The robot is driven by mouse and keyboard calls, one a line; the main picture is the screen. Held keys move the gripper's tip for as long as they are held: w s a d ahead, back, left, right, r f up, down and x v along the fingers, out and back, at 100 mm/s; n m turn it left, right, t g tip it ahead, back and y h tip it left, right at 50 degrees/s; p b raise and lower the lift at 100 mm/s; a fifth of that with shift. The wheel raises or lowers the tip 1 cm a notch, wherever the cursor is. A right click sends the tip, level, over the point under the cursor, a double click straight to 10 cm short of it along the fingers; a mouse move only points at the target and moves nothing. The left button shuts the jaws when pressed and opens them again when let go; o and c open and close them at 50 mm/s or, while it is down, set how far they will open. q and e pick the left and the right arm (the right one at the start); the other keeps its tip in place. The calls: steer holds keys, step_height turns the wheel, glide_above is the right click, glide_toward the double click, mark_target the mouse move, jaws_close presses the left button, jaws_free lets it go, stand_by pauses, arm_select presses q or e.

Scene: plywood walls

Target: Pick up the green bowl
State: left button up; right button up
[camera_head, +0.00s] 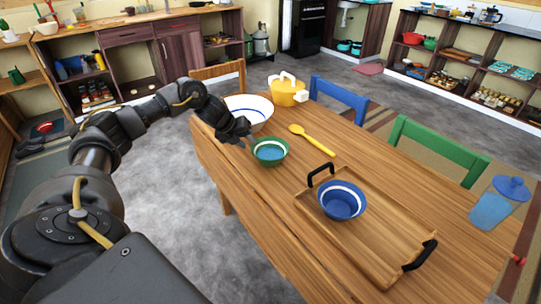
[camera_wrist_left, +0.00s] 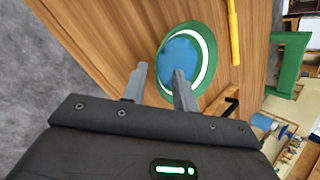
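The green bowl (camera_head: 270,162), blue inside with a white band, stands upright on the wooden table near its left edge. My left gripper (camera_head: 246,141) is at the bowl's upper left rim. In the left wrist view my left gripper (camera_wrist_left: 157,72) is open, its two fingers apart with nothing held between them. The green bowl (camera_wrist_left: 208,47) lies just beyond the fingertips there, and the right finger overlaps its near rim. The other finger is outside the bowl, over the table. I cannot tell whether a finger touches the bowl. My right gripper is not in view.
A white bowl (camera_head: 259,103) stands close behind my left gripper. A yellow spoon (camera_head: 313,140) lies right of the green bowl. A wooden tray (camera_head: 381,245) with black handles holds a blue bowl (camera_head: 342,205). A yellow pot (camera_head: 286,96) and a blue lidded cup (camera_head: 490,211) also stand on the table.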

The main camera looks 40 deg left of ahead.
mark_target(254, 148)
arm_select(q)
steer(key=shift+p+x, duration=0.3)
steer(key=shift+x, duration=2.6)
steer(key=shift+s+f, duration=0.1)
steer(key=shift+s, duration=0.05)
jaws_close()
